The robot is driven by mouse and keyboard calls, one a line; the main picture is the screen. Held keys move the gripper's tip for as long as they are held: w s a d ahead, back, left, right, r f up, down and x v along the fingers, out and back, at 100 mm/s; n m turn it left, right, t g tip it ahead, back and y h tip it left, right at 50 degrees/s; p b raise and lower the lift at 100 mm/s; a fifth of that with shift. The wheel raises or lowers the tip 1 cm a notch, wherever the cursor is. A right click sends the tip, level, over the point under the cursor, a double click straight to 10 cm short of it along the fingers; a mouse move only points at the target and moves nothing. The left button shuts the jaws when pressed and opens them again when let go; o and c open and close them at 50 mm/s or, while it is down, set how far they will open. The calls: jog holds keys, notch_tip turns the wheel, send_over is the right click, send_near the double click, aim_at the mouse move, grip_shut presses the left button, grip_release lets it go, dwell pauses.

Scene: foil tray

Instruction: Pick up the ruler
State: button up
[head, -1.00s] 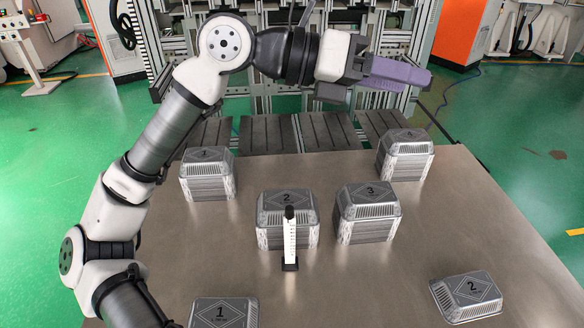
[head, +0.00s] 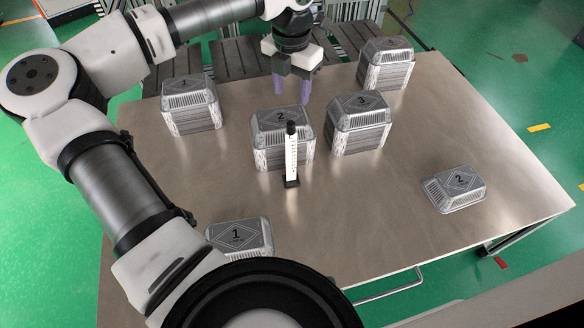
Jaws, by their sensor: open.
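The ruler (head: 291,156) is a white upright strip with dark marks, a black top and a black foot. It stands on the table in front of the middle foil tray stack (head: 282,122) marked 2. My gripper (head: 291,92) is above and behind that stack, pointing down, with its two purple fingers apart and nothing between them. It is well apart from the ruler.
Foil tray stacks stand at the left (head: 190,107), at centre right (head: 357,124) and at the back right (head: 385,66). Low foil trays lie at front left (head: 240,238) and front right (head: 454,190). The table (head: 365,215) is clear around the ruler's front and right.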

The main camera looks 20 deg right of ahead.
aim_at(291, 132)
notch_tip(291, 132, down, 8)
jog(key=shift+f+p, duration=0.1)
jog(key=shift+p, duration=0.4)
jog(key=shift+s+a+f+p, duration=0.15)
jog(key=shift+f+p, duration=0.75)
jog(key=shift+f, duration=1.8)
grip_shut()
